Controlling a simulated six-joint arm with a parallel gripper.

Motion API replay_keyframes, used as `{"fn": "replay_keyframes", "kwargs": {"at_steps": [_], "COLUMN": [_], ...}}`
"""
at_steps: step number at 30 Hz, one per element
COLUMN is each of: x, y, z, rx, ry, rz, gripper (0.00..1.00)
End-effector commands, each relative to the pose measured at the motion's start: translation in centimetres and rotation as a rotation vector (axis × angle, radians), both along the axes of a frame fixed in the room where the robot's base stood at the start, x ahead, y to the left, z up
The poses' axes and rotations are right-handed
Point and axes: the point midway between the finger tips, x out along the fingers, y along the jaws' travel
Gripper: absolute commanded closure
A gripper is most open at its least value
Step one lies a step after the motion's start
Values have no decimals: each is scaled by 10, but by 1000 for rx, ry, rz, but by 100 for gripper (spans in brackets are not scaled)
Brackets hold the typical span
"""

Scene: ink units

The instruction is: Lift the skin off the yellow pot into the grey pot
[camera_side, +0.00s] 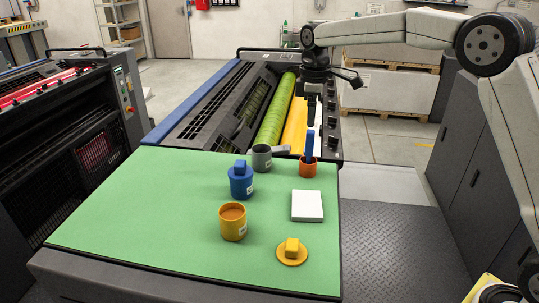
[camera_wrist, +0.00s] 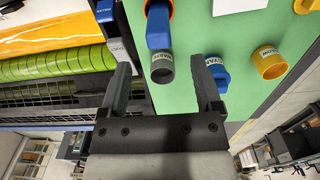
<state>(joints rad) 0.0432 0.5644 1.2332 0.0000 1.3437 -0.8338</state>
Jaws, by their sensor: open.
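The yellow pot (camera_side: 233,226) stands open near the mat's front, with a brownish surface (camera_side: 233,211) inside; I cannot tell a skin from the ink. It also shows in the wrist view (camera_wrist: 269,65). Its yellow lid with a square knob (camera_side: 292,250) lies to its right. The grey pot (camera_side: 261,158) stands at the mat's far edge and shows between my fingers in the wrist view (camera_wrist: 162,70). An orange pot (camera_side: 308,168) holds an upright blue-handled tool (camera_side: 310,145). My gripper (camera_side: 312,104) is open and empty, above the blue handle in the side view.
A lidded blue pot (camera_side: 241,183) stands between the grey and yellow pots. A white square pad (camera_side: 307,206) lies right of it. The press with green and yellow rollers (camera_side: 276,112) borders the far edge. The left of the green mat (camera_side: 130,210) is clear.

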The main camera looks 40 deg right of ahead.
Motion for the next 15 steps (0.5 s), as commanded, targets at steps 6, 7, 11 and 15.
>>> {"fn": "replay_keyframes", "kwargs": {"at_steps": [6,7,11,15], "x": [0,-1,0,0], "y": [0,0,0,0], "z": [-18,-20,-24,-25], "rx": [0,0,0,1], "ry": [3,3,0,1], "rz": [-1,-1,-1,-1], "gripper": [18,18,18,18]}}
